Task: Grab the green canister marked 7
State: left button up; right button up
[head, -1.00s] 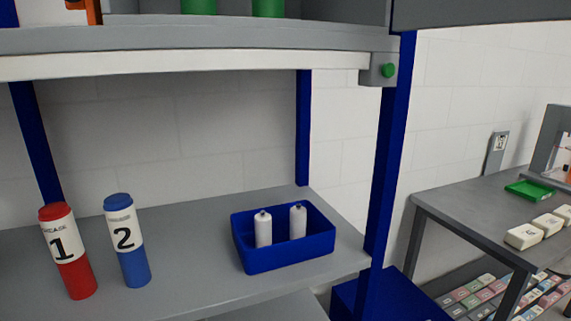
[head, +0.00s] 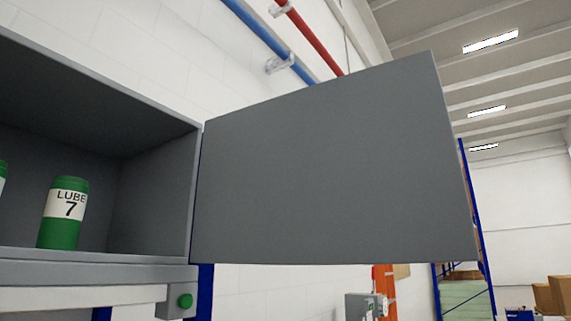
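The green canister marked 7 (head: 62,232) stands upright inside the grey cabinet, at the lower left of the head view. It has a green lid, a white band reading "LUBE 7" and a green lower part. Part of another green canister (head: 2,182) shows at the left edge, mostly cut off. Neither of my grippers is in view.
The cabinet (head: 155,200) is open at the front. Its grey door (head: 330,170) stands swung open to the right. A green button (head: 185,301) sits on the shelf's corner below. Blue (head: 258,35) and red pipes (head: 312,40) run along the wall above.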

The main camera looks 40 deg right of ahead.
aim_at(61, 225)
jog(key=l+u, duration=0.75)
jog(key=k+l+u, duration=0.15)
jog(key=l, duration=0.2)
jog(key=l+u, duration=0.1)
jog(key=l, duration=0.25)
jog(key=k+l, duration=0.15)
jog(key=l, duration=0.25)
jog(key=k+l, duration=0.1)
jog(key=l, duration=0.25)
jog(key=k+l, duration=0.15)
jog(key=l, duration=0.25)
jog(key=l+u, duration=0.1)
jog(key=u, duration=0.45)
